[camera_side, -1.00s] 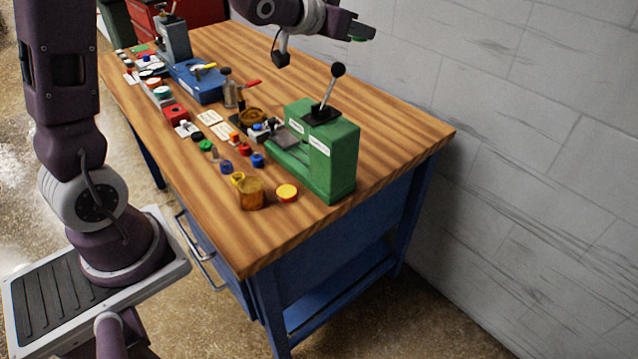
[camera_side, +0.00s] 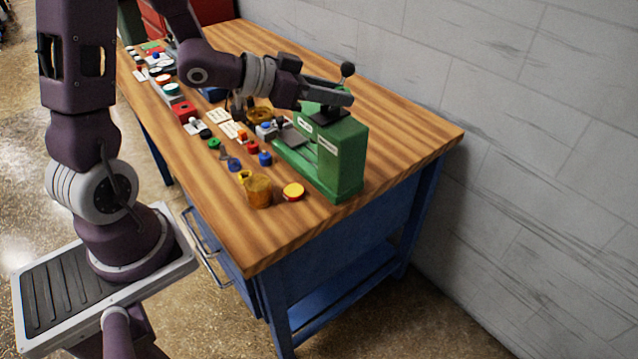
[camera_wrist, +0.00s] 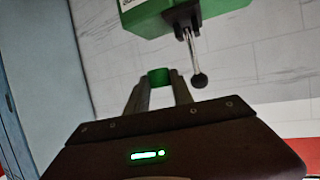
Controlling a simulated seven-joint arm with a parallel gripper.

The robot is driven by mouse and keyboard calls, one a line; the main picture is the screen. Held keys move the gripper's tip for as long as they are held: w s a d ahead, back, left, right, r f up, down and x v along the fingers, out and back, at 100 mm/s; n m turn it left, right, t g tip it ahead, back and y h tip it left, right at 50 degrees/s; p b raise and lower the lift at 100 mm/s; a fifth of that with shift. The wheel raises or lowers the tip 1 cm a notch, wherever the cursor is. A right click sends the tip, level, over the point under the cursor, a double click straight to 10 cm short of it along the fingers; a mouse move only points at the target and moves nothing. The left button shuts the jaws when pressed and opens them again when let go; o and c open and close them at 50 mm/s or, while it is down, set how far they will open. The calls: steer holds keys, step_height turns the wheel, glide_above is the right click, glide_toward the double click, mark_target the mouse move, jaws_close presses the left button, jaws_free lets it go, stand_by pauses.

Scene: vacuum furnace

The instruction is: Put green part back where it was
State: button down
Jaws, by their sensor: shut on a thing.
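My gripper (camera_wrist: 158,98) is shut on a small green part (camera_wrist: 159,77), held between the fingertips in the wrist view. In the side view my gripper (camera_side: 345,97) is level above the table, close to the top of the green press (camera_side: 338,155) and its lever. The held part cannot be made out there. In the wrist view the green press (camera_wrist: 150,18) is at the top, apart from the held part. A separate small green piece (camera_side: 214,143) stands on the wooden table (camera_side: 395,125) among other small parts.
The lever's black ball (camera_side: 347,70) rises close to my gripper; it also shows in the wrist view (camera_wrist: 199,81). A yellow-topped disc (camera_side: 293,191), an amber cup (camera_side: 259,192) and a red block (camera_side: 184,111) stand on the table. Its right part is clear.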

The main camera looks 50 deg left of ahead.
steer(key=w+a+r+n+y, duration=0.1)
steer(key=w+r+n+y, duration=0.5)
steer(key=r, duration=0.6)
steer(key=n+g+y, duration=1)
steer(key=n+y, duration=0.1)
steer(key=n, duration=0.1)
glide_above(281, 180)
step_height(281, 180, down, 8)
step_height(281, 180, down, 27)
steer(key=shift+r, duration=0.2)
steer(key=shift+f, duration=0.6)
steer(key=c, duration=1.4)
jaws_free()
